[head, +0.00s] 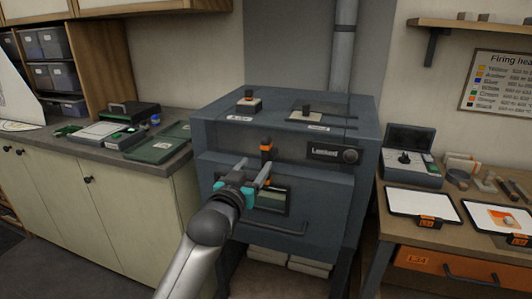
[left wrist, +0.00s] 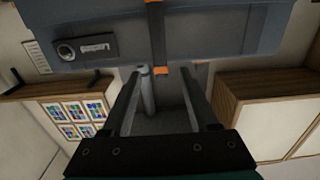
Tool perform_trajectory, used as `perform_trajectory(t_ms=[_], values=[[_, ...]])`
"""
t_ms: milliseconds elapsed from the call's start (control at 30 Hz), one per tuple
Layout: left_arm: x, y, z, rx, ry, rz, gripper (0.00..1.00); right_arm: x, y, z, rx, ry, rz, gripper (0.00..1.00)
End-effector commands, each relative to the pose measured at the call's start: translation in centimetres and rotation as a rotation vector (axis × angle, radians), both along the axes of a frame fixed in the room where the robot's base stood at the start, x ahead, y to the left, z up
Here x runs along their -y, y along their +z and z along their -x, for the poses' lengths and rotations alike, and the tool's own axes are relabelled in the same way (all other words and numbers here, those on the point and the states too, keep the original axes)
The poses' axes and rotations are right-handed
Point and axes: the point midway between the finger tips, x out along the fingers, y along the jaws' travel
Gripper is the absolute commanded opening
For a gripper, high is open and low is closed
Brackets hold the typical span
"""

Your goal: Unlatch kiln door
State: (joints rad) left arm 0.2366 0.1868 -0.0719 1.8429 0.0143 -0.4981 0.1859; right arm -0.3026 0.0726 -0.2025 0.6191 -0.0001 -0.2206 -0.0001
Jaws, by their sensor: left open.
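The kiln (head: 210,150) is a dark blue-grey box in the middle of the head view, and its front door (head: 325,195) looks shut. The latch (head: 266,150) is a dark upright bar with orange parts at the top of the door. In the left wrist view the latch (left wrist: 158,40) stands against the kiln front (left wrist: 215,35). My left gripper (head: 254,169) is open in front of the door, just below the latch. In the left wrist view its two fingers (left wrist: 165,73) are apart, with the latch's orange end near their tips. I cannot tell whether they touch it. My right gripper is not in view.
A handle bar (head: 275,228) crosses the door below a small window (head: 272,201). A knob (head: 350,156) sits on the kiln's upper right. A cluttered counter (head: 170,165) is left; a wooden table (head: 395,230) with white panels is right.

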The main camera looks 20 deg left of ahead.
Motion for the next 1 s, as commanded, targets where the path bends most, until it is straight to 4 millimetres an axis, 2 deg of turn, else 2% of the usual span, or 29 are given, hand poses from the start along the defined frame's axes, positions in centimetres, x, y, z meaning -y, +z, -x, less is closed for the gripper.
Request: perform_trajectory(t_ms=[200,500,700,1000], values=[[0.2,0.0,-3.3,0.001,-0.001,0.001,0.60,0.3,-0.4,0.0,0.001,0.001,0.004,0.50],[0.3,0.0,-7.0,0.000,-0.001,0.000,0.60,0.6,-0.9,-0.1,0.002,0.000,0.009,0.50],[0.3,0.0,-8.3,0.001,-0.001,0.000,0.60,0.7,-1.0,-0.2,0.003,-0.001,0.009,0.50],[0.3,0.0,-8.7,0.000,-0.001,0.000,0.60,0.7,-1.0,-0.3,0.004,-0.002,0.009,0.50]])
